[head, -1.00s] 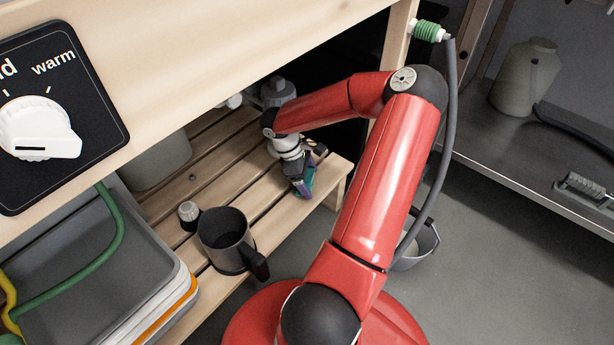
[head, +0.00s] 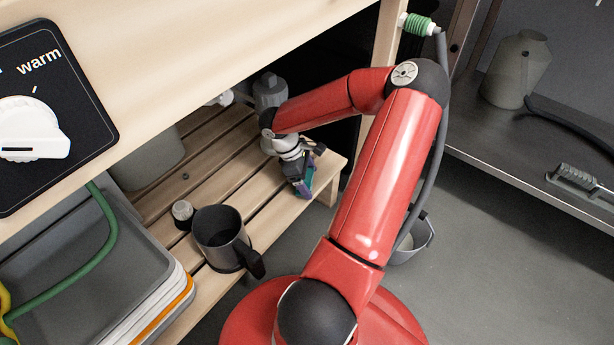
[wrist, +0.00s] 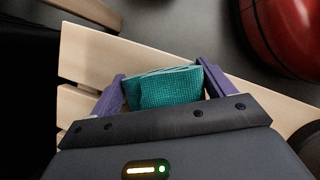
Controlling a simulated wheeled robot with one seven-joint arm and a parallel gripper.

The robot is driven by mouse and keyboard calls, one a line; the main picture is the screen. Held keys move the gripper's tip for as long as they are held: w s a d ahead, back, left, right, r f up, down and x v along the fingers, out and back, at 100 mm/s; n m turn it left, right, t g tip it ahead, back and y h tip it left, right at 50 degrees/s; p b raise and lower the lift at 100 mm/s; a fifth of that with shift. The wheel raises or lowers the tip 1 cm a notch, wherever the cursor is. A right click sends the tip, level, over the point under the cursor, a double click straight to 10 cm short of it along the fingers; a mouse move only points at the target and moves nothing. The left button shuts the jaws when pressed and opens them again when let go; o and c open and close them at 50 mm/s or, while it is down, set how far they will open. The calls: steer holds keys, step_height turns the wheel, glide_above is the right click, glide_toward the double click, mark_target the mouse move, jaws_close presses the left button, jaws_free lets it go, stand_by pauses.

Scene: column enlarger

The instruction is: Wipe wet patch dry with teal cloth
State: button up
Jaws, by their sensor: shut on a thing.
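The teal cloth (wrist: 166,88) is folded and sits between the two purple fingers of my gripper (wrist: 163,85) in the wrist view, which are shut on it. In the head view, my gripper (head: 303,186) is low over the right end of the slatted wooden shelf (head: 262,182), and only a sliver of teal shows there. I cannot tell whether the cloth touches the slats. I cannot make out a wet patch in either view.
A dark grey jug (head: 222,238) and a small grey-capped bottle (head: 183,213) stand on the shelf left of my gripper. The wooden top (head: 200,50) overhangs it. Stacked grey trays (head: 75,255) are at lower left. A grey bucket (head: 412,243) stands on the floor.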

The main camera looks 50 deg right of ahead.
mark_target(302, 197)
steer(key=shift+s, duration=0.5)
steer(key=shift+a, duration=0.6)
steer(key=shift+a, duration=0.65)
steer(key=shift+a, duration=0.1)
steer(key=shift+s+a, duration=0.1)
steer(key=shift+a, duration=0.4)
